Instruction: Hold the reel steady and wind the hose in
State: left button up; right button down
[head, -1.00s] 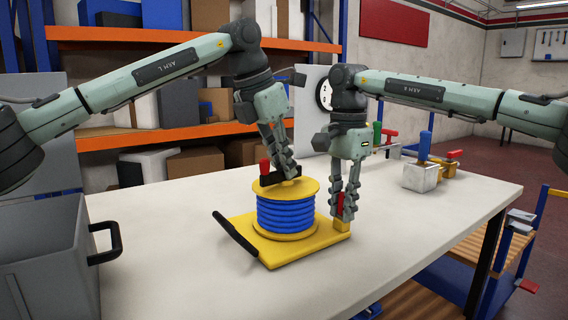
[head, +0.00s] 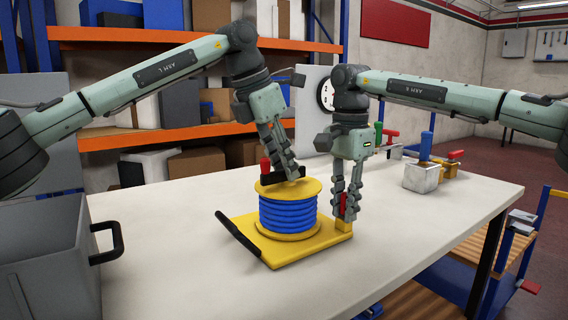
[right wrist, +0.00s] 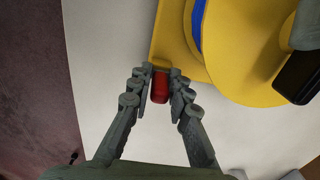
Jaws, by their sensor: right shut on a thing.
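The reel (head: 289,186) has yellow flanges and blue hose (head: 288,213) wound around its drum. It stands upright on a yellow base plate (head: 310,250) with a black handle (head: 238,234) at its left side. A black crank (head: 268,184) with a red knob (head: 265,164) lies across the reel's top. My left gripper (head: 292,178) points down at the crank, right of the knob; its fingers overlap, so its grip is unclear. My right gripper (head: 347,215) is shut on a red grip (right wrist: 160,87) at the base's right corner, with a finger on each side.
A grey bin (head: 50,260) with a black handle stands at the left front. Metal blocks with coloured handles (head: 422,177) stand at the back right. The white table (head: 420,225) is clear around the reel's front and right.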

pick_arm(q)
jog(key=shift+d, duration=0.1)
jog(key=shift+r, duration=0.15)
jog(key=v, duration=1.1)
jog(key=shift+s+a+r, duration=0.15)
jog(key=shift+a+r, duration=0.05)
jog(key=shift+r, duration=0.1)
pick_arm(e)
jog(key=shift+s+a, duration=0.1)
jog(key=shift+a, duration=0.05)
jog(key=c, duration=1.3)
grip_release()
jog(key=shift+c, duration=0.2)
jog(key=shift+r, duration=0.1)
